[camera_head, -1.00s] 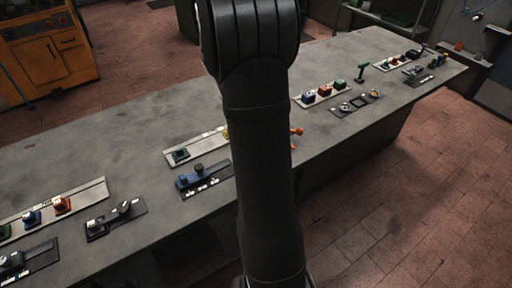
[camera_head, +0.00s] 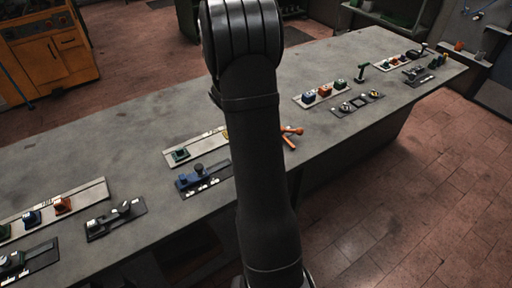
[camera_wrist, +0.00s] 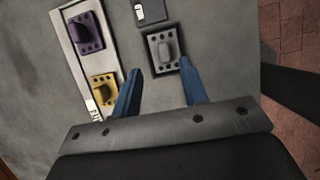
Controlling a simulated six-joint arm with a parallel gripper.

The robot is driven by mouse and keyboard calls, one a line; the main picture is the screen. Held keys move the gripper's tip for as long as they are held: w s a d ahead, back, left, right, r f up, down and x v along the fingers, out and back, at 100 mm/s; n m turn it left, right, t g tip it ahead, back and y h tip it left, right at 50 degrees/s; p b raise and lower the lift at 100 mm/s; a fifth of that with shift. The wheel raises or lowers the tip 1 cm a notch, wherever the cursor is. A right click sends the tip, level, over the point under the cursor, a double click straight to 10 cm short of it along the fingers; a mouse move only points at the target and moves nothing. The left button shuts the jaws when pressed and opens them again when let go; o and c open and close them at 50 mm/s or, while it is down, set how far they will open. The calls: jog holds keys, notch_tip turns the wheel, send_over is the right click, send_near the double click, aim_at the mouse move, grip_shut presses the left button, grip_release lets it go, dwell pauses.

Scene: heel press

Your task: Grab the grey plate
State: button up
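In the wrist view, a grey plate (camera_wrist: 155,55) with a raised rounded grip and small dark holes sits on a dark panel at upper centre. My gripper (camera_wrist: 159,68) has two blue fingers, open and empty, pointing towards the plate. The right fingertip is near the plate's lower right corner; the left fingertip is off to its lower left. I cannot tell their height above the plate. In the head view my own arm hides the gripper and the grey plate.
A purple plate (camera_wrist: 86,33) and a yellow plate (camera_wrist: 104,89) sit on a pale panel (camera_wrist: 66,40) to the left. A black-and-white module (camera_wrist: 150,12) lies above the grey plate. In the head view, an orange handle (camera_head: 291,137) stands right of my arm on the grey bench (camera_head: 100,150).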

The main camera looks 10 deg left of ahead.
jog(key=x, duration=0.5)
jog(key=shift+s+d+f, duration=0.15)
jog(key=shift+s+d, duration=0.05)
jog(key=shift+d, duration=0.05)
grip_shut()
